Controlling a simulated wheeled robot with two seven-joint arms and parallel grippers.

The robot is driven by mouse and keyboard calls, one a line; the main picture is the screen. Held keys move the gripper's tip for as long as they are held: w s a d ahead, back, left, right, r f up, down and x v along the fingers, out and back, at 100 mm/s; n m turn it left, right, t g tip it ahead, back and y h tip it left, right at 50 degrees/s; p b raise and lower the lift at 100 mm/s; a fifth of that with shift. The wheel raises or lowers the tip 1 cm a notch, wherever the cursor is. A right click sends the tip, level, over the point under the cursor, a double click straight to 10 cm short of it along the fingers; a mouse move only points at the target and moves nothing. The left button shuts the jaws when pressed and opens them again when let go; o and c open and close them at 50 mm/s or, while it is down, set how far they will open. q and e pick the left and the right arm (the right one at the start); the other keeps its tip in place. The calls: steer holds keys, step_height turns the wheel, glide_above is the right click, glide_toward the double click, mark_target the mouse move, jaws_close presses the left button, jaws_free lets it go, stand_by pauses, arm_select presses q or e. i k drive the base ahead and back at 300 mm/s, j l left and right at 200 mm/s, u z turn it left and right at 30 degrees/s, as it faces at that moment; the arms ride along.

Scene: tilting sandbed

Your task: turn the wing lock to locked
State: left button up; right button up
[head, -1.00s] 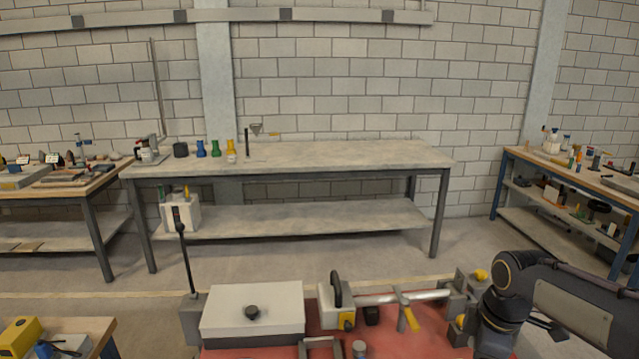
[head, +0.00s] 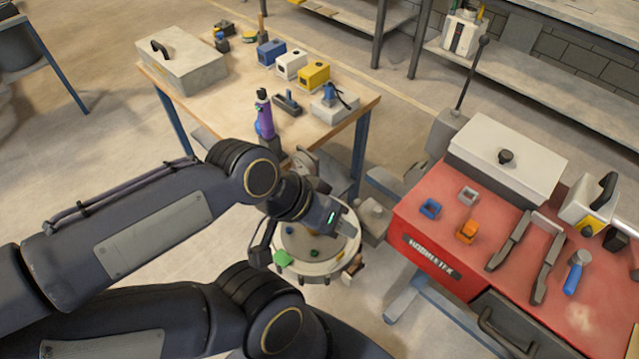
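A round pale bed with a raised rim (head: 305,268) stands low in the middle of the head view, between the wooden table and the red bench. A small green knob and a small blue piece lie on or in it. A green flat part (head: 283,259) sits at its left rim; I cannot tell if this is the wing lock or how it is turned. My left gripper (head: 335,214), with a small green light on its body, is over the bed's back part and hides some of it. Its fingers are not clear. My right gripper is not in view.
The wooden table (head: 349,119) behind holds a grey box, coloured blocks and a purple bottle. Floor is free at left.

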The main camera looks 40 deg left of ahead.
mark_target(338, 261)
steer(key=k+j+u, duration=0.1)
steer(key=j+u, duration=0.55)
steer(key=u, duration=0.25)
